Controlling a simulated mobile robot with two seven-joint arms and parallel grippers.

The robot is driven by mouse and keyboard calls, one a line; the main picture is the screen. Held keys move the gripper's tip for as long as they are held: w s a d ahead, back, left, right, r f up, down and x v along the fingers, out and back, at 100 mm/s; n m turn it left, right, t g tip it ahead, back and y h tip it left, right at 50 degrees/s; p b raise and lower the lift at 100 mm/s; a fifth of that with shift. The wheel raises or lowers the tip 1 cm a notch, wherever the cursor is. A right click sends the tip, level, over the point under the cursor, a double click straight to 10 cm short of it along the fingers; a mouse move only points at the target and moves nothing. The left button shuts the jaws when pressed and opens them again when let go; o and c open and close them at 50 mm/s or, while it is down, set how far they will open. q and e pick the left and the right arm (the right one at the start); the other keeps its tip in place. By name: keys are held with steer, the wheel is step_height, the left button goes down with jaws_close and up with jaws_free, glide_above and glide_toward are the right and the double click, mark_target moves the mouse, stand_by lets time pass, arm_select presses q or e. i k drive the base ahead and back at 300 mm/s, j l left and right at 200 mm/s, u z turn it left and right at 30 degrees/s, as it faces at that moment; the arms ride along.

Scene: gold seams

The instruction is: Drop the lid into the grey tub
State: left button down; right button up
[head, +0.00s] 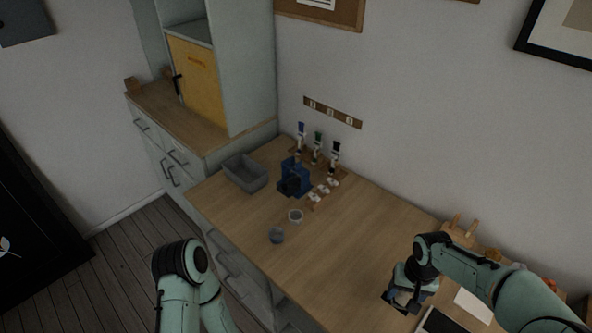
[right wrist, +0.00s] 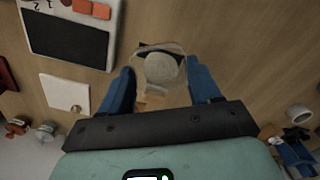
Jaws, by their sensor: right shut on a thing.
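The grey tub (head: 240,180) is an open rectangular bin at the far left end of the wooden table in the head view. My right gripper (head: 404,298) is at the near right of the table, well away from the tub. In the right wrist view its blue fingers (right wrist: 160,70) are shut on a clear rounded thing with a pale round disc (right wrist: 160,68), seemingly the lid. Its lower part is hard to make out. A dark square patch (right wrist: 150,48) lies behind it. My left arm shows at the lower left, but its gripper is out of view.
A blue device (head: 293,180) stands right of the tub, near several bottles along the wall. A pale card (head: 473,306) lies beside my right gripper. The middle of the table (head: 345,235) is clear.

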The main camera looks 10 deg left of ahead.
mark_target(250, 180)
steer(key=i+j, duration=0.15)
steer(key=j, duration=0.25)
steer(key=i+j+u, duration=0.1)
steer(key=j, duration=0.3)
steer(key=i+j, duration=0.2)
steer(key=j, duration=0.2)
steer(key=i+j+u, duration=0.1)
steer(key=j, duration=0.3)
steer(key=i+j, duration=0.25)
steer(key=j, duration=0.15)
steer(key=i+j, duration=0.15)
steer(key=j, duration=0.25)
steer(key=i+j+u, duration=0.1)
steer(key=j, duration=0.3)
steer(key=i+j, duration=0.25)
steer(key=j+u, duration=0.05)
steer(key=j, duration=0.05)
